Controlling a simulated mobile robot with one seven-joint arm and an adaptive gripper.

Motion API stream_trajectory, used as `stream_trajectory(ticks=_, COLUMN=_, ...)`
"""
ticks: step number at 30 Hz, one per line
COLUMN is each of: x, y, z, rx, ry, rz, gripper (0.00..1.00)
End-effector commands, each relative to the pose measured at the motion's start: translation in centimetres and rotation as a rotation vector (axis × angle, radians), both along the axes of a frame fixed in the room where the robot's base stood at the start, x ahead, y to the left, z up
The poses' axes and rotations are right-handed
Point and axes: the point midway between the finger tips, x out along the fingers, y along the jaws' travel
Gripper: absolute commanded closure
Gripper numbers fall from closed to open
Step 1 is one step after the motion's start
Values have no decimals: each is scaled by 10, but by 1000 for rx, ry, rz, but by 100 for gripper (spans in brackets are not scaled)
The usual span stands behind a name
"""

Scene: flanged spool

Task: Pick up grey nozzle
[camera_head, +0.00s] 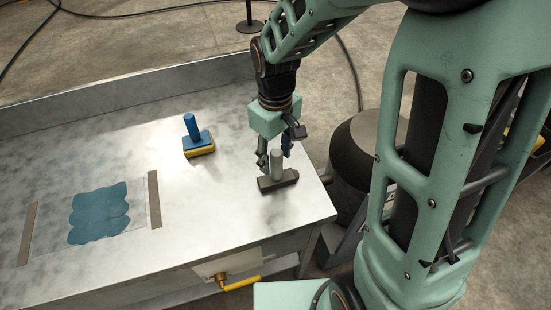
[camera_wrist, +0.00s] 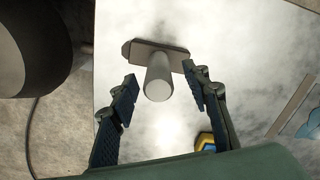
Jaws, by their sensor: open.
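The grey nozzle (camera_head: 277,172) stands upright on the metal table near its right end, a round post rising from a flat, darker base. In the wrist view the grey nozzle (camera_wrist: 158,78) shows from above, its post between and slightly beyond the fingertips. My gripper (camera_head: 274,158) is open at the nozzle, with one finger to each side of the post. The wrist view shows my gripper (camera_wrist: 160,90) with gaps on both sides of the post, so nothing is held. In the head view the far finger is partly hidden.
A blue-handled tool with a yellow base (camera_head: 198,142) stands left of the nozzle. A sheet with blue patches (camera_head: 98,213) lies further left between two brown strips. The metal table (camera_head: 180,240) has a raised back wall (camera_head: 110,97). A dark rounded object (camera_head: 352,160) stands beyond the table's right edge.

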Motion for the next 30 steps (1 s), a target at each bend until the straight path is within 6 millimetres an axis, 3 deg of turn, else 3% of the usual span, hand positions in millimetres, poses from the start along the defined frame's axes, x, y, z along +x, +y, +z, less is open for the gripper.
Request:
stream_trajectory(ticks=8, x=-4, y=-3, z=-41, rx=-1, ry=5, rz=1, gripper=57)
stream_trajectory(ticks=17, x=-3, y=-3, z=-46, rx=1, ry=1, rz=0, gripper=57)
stream_trajectory(ticks=30, x=-2, y=-3, z=-46, rx=1, ry=1, rz=0, gripper=100)
